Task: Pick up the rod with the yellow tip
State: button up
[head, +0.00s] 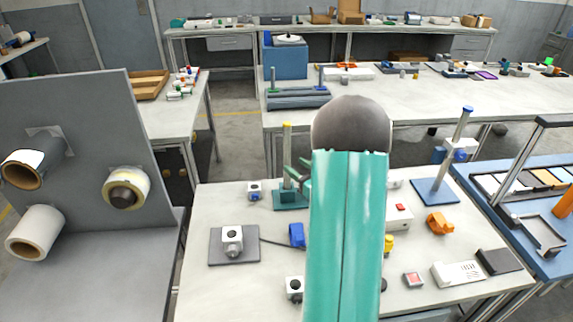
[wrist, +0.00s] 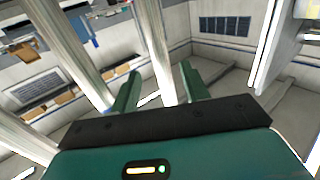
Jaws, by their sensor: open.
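The rod with the yellow tip (head: 287,152) stands upright in a teal base (head: 291,201) on the near table in the head view. Its yellow end is at the top. My gripper (head: 297,173) is open close to the rod, with its green fingers at the rod's middle height. My arm hides the rest of the gripper. In the wrist view, my open gripper (wrist: 158,90) has a pale upright bar (wrist: 156,50) showing between its fingers. I cannot tell whether this bar is the rod or how deep it sits between the fingers.
A blue-tipped rod on a blue base (head: 435,190) stands to the right. A white block on a grey plate (head: 234,258) and a blue part (head: 297,235) lie nearby. A grey panel with film rolls (head: 80,150) rises at the left.

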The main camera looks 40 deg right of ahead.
aim_at(287, 160)
jog(key=w, duration=0.5)
jog(key=shift+w, duration=0.1)
grip_shut()
jog(key=shift+r, duration=0.1)
